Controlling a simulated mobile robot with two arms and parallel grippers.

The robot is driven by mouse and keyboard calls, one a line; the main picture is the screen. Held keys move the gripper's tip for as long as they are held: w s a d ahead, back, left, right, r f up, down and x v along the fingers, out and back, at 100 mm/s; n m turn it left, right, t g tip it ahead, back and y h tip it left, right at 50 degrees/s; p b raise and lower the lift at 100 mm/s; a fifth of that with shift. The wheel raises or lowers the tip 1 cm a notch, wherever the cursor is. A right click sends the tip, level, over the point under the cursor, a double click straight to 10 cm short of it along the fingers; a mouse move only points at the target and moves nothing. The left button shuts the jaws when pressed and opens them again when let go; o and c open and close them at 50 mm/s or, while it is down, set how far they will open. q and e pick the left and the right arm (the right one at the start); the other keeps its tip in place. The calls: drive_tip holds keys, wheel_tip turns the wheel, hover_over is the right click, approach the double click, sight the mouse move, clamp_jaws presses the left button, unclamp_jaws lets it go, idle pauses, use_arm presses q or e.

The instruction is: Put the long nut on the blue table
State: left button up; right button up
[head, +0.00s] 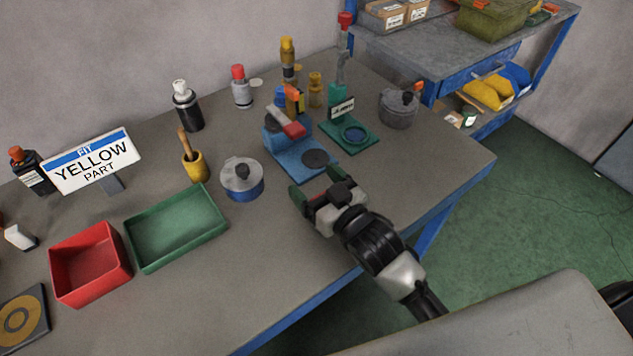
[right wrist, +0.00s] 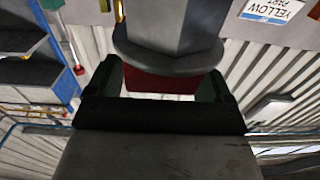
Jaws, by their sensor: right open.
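I cannot pick out a long nut with certainty in either view. My right gripper (head: 318,187) is above the front right of the grey workbench (head: 400,175); its green fingertips are apart. Between the same gripper's fingers in the right wrist view (right wrist: 162,82) a grey faceted, flanged form and a red patch show. I cannot tell whether these are in its grasp or beyond it. Two blue-framed tables show: this bench with its blue edge and the table at the back right (head: 400,48). My left gripper is not in view.
A blue fixture (head: 300,158), green stand (head: 350,134) and lidded pot (head: 242,182) stand near the gripper. A grey kettle (head: 398,108) is farther right. Red (head: 112,285) and green (head: 150,262) trays lie left. The bench's right corner is clear.

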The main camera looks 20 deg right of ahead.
drive_tip(key=shift+r, duration=0.1)
drive_tip(key=shift+r, duration=0.35)
drive_tip(key=shift+s+d+r, duration=0.1)
drive_tip(key=shift+s, duration=0.15)
drive_tip(key=b+v, duration=0.1)
drive_tip(key=v, duration=1)
drive_tip(key=shift+s+b, duration=0.25)
drive_tip(key=shift+b, duration=0.1)
